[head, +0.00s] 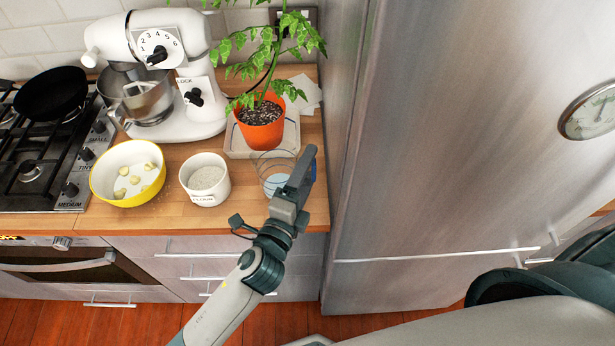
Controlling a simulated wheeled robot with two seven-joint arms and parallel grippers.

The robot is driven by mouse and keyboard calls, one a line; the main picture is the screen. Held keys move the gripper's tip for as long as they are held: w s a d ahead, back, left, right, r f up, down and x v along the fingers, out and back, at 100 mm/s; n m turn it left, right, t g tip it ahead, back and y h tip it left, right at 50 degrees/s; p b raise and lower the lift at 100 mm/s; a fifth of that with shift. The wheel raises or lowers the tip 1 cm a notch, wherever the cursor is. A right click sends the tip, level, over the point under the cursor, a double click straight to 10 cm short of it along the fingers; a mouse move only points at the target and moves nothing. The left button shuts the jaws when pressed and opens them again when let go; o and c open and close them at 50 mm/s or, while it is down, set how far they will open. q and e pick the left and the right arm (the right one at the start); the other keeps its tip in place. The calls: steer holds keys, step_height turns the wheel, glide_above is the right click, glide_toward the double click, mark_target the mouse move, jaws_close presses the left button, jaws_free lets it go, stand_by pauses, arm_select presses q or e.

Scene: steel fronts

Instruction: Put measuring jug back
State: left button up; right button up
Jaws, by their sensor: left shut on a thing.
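The measuring jug (272,166) is clear, with a pale blue patch low down. It is near the right end of the wooden counter, in front of the potted plant. My left gripper (301,176) comes up from below and is shut on the jug at its right side, where a blue part shows. The fingers hide part of the jug, and I cannot tell whether its base touches the counter. My right gripper is out of view.
A white flour pot (206,181) and a yellow bowl (127,189) stand left of the jug. Behind are a stand mixer (187,103) and a plant in an orange pot (261,128) on a tray. A tall steel fridge (430,160) bounds the counter at right. A hob (38,165) is at left.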

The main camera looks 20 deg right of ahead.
mark_target(308, 181)
arm_select(q)
steer(key=shift+f, duration=1.45)
steer(key=shift+f, duration=0.15)
steer(key=o, duration=1.3)
